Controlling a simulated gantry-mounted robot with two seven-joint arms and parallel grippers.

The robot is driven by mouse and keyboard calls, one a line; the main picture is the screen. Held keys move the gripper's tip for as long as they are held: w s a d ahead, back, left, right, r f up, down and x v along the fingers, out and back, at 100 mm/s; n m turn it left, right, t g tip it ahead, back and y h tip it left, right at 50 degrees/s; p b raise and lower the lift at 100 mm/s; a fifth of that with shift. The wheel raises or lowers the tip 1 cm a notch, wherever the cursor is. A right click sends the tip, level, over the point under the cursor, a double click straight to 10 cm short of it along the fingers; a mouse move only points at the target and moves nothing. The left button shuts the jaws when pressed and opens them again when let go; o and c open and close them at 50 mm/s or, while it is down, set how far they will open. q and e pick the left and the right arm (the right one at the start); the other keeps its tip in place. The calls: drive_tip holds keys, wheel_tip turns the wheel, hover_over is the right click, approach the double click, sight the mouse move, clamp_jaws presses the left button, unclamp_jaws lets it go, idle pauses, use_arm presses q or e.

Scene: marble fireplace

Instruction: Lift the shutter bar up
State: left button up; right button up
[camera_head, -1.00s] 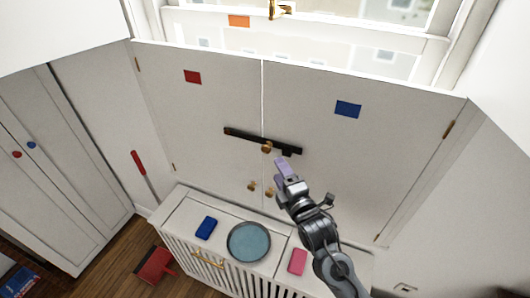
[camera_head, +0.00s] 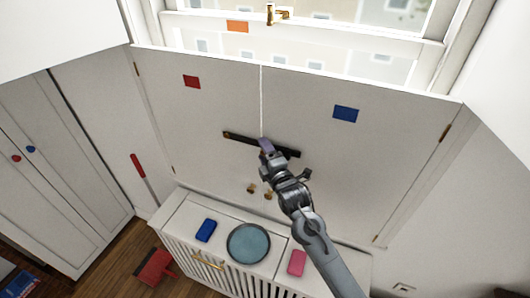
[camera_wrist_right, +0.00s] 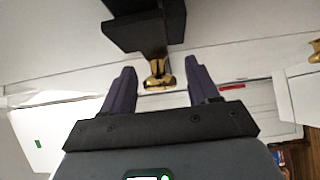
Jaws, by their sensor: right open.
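The dark shutter bar (camera_head: 240,138) lies across the seam between two white shutter panels, sloping slightly down to the right. My right gripper (camera_head: 266,146) is at the bar's middle and hides part of it in the head view. In the right wrist view the gripper (camera_wrist_right: 158,82) is open, its two purple fingers on either side of a brass knob (camera_wrist_right: 159,74). The knob hangs below the dark bar (camera_wrist_right: 145,30). Nothing shows clamped, and I cannot tell whether a finger touches the knob. My left gripper is not in view.
Brass knobs (camera_head: 252,189) sit lower on the shutters. Below, a white radiator cover (camera_head: 182,222) carries a blue box (camera_head: 206,230), a round grey-blue plate (camera_head: 249,243) and a pink box (camera_head: 297,262).

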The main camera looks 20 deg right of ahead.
clamp_jaws()
idle(0.3)
drive_tip(key=shift+r, duration=0.1)
